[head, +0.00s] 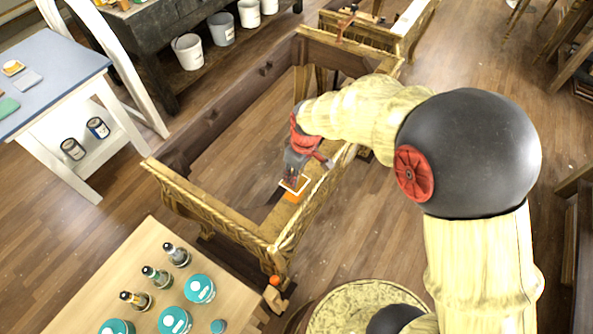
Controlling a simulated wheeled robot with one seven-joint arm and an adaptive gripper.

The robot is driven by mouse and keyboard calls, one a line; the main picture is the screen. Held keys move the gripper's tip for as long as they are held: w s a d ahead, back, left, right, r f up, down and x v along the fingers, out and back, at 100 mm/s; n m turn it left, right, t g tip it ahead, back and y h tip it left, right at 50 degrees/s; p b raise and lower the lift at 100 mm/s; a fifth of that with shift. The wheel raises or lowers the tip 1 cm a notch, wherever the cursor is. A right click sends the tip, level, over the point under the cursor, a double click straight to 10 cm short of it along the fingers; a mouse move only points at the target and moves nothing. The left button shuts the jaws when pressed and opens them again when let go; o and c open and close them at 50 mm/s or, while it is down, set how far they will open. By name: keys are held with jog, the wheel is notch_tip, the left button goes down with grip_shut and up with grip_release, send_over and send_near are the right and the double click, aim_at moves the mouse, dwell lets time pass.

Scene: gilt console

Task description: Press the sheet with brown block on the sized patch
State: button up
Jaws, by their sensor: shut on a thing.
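My gripper (291,175) points down over the front rail of the gilt console (315,190). It is shut on a small brownish thing, which I take to be the brown block; the fingers hide most of it. A small pale-edged square, which looks like the sheet (303,183), shows right at the fingertips. An orange patch (293,197), apparently the sized patch, lies on the rail just below and in front of it. I cannot tell whether the sheet touches the patch.
The console is an open frame with raised rails around a gap. A wooden table (85,295) at the lower left holds several small bottles and teal-lidded tins. A blue-topped table (50,70) stands at the left. A round patterned stool top (350,300) is near the bottom.

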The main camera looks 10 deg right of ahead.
jog(key=shift+s+a+n, duration=0.15)
jog(key=shift+s+n, duration=0.05)
jog(key=shift+n, duration=0.1)
jog(key=shift+f, duration=0.15)
jog(key=shift+f+b, duration=1.95)
jog(key=shift+f, duration=0.8)
jog(key=shift+f+b, duration=0.3)
jog(key=shift+f, duration=0.4)
jog(key=shift+r, duration=0.1)
jog(key=shift+r+p, duration=2.35)
jog(key=shift+r, duration=1.15)
jog(key=shift+f, duration=0.1)
